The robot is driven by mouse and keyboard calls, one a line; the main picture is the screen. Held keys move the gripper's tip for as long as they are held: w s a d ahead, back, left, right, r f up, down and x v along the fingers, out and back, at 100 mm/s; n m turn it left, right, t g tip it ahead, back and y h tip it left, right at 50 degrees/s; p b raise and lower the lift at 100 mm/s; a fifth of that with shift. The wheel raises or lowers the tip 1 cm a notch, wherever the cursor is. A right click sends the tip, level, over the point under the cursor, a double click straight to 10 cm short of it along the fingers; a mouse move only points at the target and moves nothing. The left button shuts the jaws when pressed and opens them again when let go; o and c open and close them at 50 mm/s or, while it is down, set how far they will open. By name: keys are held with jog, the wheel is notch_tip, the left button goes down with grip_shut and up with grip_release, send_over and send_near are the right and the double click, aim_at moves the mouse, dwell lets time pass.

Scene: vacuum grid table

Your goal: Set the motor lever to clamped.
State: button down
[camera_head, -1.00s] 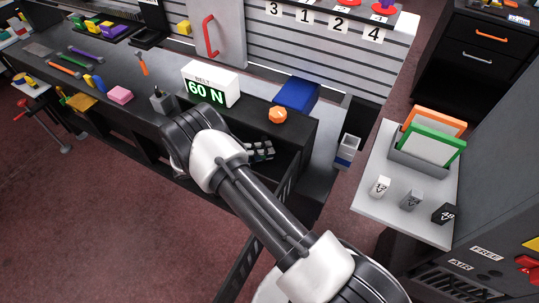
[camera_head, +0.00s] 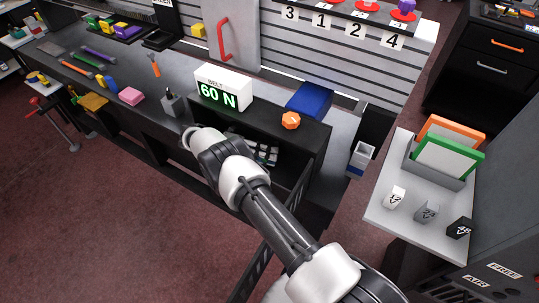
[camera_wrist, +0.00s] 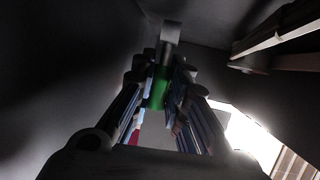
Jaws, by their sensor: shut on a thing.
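In the wrist view my gripper (camera_wrist: 163,88) has its two fingers closed in around a narrow green piece (camera_wrist: 160,90). A grey block (camera_wrist: 171,32) stands just beyond the fingertips, seemingly in line with the green piece. The green piece may be the motor lever's handle, but its markings and setting are not readable. In the head view my arm reaches to the front of the dark bench (camera_head: 300,142), and its links hide the gripper and the lever there.
Dark walls surround the gripper in the wrist view, with a pale bar (camera_wrist: 285,35) at upper right. A side table (camera_head: 385,220) stands at right.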

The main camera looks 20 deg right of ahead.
jog(key=shift+w+r, duration=0.1)
dwell(0.3)
jog(key=c, duration=1.8)
grip_release()
jog(key=shift+d+n+t, duration=0.1)
jog(key=shift+n+t, duration=0.3)
